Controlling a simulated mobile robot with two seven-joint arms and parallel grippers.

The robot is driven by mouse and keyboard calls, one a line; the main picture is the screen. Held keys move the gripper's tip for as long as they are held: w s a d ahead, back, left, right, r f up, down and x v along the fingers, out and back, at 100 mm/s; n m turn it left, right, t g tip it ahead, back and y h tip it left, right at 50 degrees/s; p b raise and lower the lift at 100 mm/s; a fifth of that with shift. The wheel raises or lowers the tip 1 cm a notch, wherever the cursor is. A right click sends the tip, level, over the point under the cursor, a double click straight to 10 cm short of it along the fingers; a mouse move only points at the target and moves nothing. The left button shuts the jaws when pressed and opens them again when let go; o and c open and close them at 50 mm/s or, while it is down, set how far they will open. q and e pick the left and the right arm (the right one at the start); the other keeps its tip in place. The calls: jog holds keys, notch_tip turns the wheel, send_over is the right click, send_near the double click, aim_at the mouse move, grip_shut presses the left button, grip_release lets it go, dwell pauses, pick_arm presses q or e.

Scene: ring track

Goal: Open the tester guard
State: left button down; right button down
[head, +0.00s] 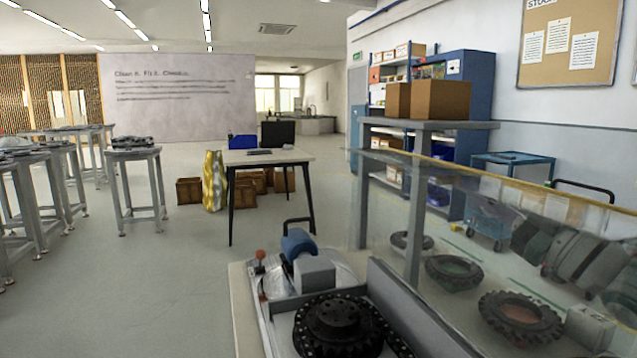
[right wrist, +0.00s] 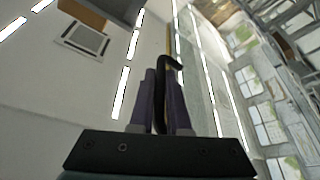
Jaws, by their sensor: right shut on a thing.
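My right gripper (head: 298,240), with blue fingers and a grey body, is near the middle of the head view, above the bench's far left end. It is shut on a black bent handle (head: 299,220). In the right wrist view the same handle (right wrist: 166,62) stands out beyond the purple-looking fingers and hooks over at its end. A pale clear cover (head: 346,279) below the gripper looks like the tester guard; the gripper partly hides it, and I cannot tell how far open it is. My left gripper is not in view.
A black toothed ring (head: 340,325) lies close in front. A clear panel with a yellow top edge (head: 500,182) stands along the right, with several dark rings seen through it. A red-knobbed lever (head: 260,256) is left of the gripper. A shelf (head: 430,124) holds cardboard boxes.

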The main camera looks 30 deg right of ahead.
aim_at(547, 230)
jog(key=c, duration=1.2)
grip_release()
jog(key=shift+o, duration=0.2)
jog(key=v, duration=1)
jog(key=shift+b, duration=0.35)
